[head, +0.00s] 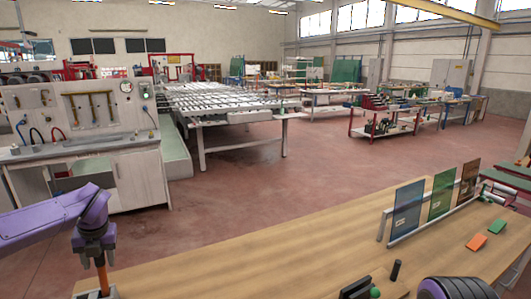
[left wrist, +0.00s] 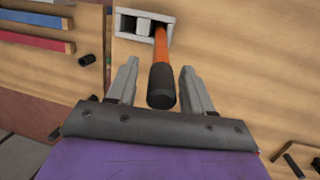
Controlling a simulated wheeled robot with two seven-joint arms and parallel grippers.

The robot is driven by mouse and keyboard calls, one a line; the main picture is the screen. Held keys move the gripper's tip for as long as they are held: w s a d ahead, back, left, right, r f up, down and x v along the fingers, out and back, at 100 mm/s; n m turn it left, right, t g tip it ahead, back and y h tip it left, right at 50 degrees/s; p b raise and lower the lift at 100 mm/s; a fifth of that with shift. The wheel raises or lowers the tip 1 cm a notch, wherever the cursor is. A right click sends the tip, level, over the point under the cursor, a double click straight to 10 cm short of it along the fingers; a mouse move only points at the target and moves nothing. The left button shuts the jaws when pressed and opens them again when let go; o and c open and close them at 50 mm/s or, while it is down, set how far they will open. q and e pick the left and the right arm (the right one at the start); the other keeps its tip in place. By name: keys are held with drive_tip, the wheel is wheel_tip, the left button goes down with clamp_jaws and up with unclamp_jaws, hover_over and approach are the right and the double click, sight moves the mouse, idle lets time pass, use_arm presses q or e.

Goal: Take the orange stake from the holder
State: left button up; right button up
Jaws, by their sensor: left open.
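The orange stake (left wrist: 161,45) has a black end (left wrist: 161,87) that points toward the left wrist camera. Its far part sits in a pale grey holder (left wrist: 127,24) with square openings, on the wooden table. In the head view the stake (head: 102,278) stands upright below my left gripper (head: 98,258), at the lower left, with the holder (head: 92,294) at the picture's bottom edge. In the left wrist view my left gripper (left wrist: 159,68) is open. Its two fingers are on either side of the stake, with visible gaps. My right gripper is not in view.
Blue, green and brown glass panes (head: 440,197) stand in a rack on the table's right. An orange wedge (head: 477,242), a green wedge (head: 497,226) and a black cylinder (head: 396,271) are nearby. The table's middle (head: 270,255) is clear. A blue bar (left wrist: 35,17) lies left of the holder.

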use_arm(q)
drive_tip(key=shift+w+d, duration=0.1)
clamp_jaws()
drive_tip(key=shift+r, duration=0.2)
drive_tip(key=shift+w+a+p+v, duration=0.1)
drive_tip(key=shift+a+p+v, duration=0.15)
drive_tip(key=shift+p+v, duration=0.7)
drive_tip(key=shift+w+a+p+v, duration=0.1)
drive_tip(key=shift+a+p+v, duration=0.1)
drive_tip(key=shift+p+v, duration=0.75)
drive_tip(key=shift+a+p+v, duration=0.25)
drive_tip(key=shift+p+v, duration=0.4)
drive_tip(key=shift+v, duration=0.55)
drive_tip(key=shift+a+v, duration=0.15)
drive_tip(key=shift+v, duration=0.5)
drive_tip(key=shift+a+v, duration=0.15)
drive_tip(key=shift+v, duration=0.5)
